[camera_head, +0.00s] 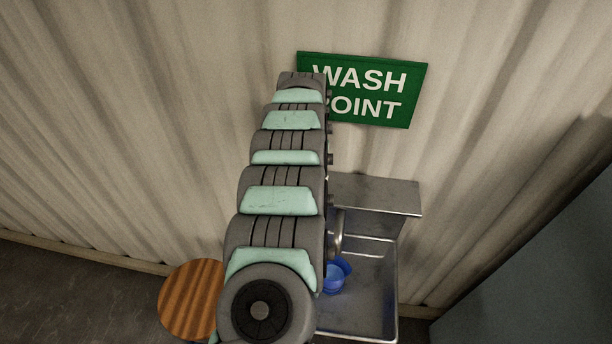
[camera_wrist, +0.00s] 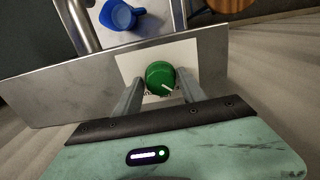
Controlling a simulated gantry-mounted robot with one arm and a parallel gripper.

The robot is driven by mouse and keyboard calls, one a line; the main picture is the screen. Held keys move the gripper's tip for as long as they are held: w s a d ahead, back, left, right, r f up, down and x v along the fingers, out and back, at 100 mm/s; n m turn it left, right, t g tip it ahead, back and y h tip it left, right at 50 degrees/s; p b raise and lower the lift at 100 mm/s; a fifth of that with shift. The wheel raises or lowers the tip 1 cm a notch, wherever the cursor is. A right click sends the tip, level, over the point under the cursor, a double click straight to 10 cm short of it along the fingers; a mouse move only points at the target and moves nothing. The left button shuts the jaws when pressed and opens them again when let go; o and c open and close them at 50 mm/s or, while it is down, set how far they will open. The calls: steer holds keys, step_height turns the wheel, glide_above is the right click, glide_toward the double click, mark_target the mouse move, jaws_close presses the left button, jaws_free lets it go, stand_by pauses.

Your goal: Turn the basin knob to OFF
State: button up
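The basin knob (camera_wrist: 160,76) is round and green with a white pointer line. It sits on a white label plate (camera_wrist: 130,66) on the metal panel (camera_wrist: 70,92) in the wrist view. The pointer slants toward the lower right of the picture; the label's lettering is mostly hidden. My gripper (camera_wrist: 160,80) is open, with one finger on each side of the knob and small gaps appearing between. In the head view my arm hides the knob and gripper. The metal basin (camera_head: 385,290) shows to the right of my arm.
A blue cup (camera_head: 334,275) lies in the basin; it also shows in the wrist view (camera_wrist: 120,15). A metal ledge (camera_head: 385,193) is above the basin. A round wooden top (camera_head: 190,298) stands left. A green WASH POINT sign (camera_head: 375,100) hangs on the corrugated wall.

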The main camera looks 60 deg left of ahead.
steer(key=shift+o, duration=1.2)
step_height(320, 180, up, 11)
steer(key=b, duration=0.2)
steer(key=shift+f, duration=0.1)
